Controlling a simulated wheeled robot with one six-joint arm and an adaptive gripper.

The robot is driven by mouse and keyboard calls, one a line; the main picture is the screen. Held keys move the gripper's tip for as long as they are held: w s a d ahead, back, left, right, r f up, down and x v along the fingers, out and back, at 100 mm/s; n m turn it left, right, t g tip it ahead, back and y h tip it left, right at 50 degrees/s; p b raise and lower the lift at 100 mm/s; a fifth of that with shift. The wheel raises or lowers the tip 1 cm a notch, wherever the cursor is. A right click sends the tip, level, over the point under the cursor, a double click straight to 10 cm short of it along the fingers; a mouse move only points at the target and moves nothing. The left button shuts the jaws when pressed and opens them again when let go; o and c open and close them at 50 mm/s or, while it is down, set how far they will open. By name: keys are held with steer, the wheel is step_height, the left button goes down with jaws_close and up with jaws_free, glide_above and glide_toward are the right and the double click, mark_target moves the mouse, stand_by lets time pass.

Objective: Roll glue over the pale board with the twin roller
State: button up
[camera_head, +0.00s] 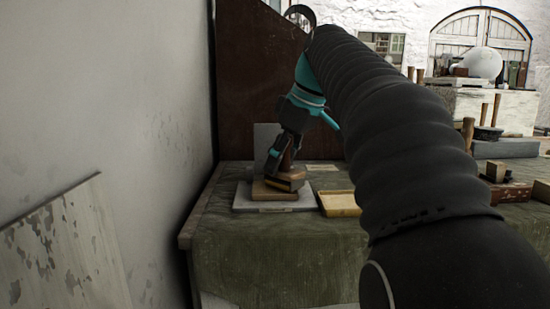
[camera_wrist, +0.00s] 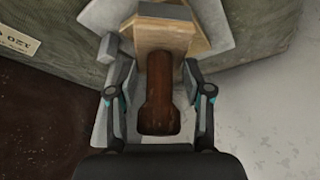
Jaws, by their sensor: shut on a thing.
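My gripper (camera_head: 281,158) points down over the left part of the green-covered bench. It is shut on the dark brown handle (camera_wrist: 160,95) of the roller, with a finger on each side of it in the wrist view. The roller's pale wooden body (camera_wrist: 166,35) is at the far end of the handle. In the head view the wooden body (camera_head: 268,190) sits low over a pale board (camera_head: 245,203); I cannot tell whether it touches. The board also shows at the top of the wrist view (camera_wrist: 219,40). The rollers themselves are not clearly visible.
A shallow yellowish tray (camera_head: 340,204) lies right of the board. A grey-white wall (camera_head: 110,90) is close on the left, with a dark brown panel (camera_head: 255,75) behind. A dark red box (camera_head: 510,192) stands at the right. My arm hides the bench's middle.

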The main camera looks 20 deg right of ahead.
steer(key=shift+s+d, duration=0.25)
steer(key=shift+d, duration=0.4)
steer(key=shift+s+d, duration=0.2)
steer(key=shift+d, duration=0.45)
steer(key=shift+p, duration=0.35)
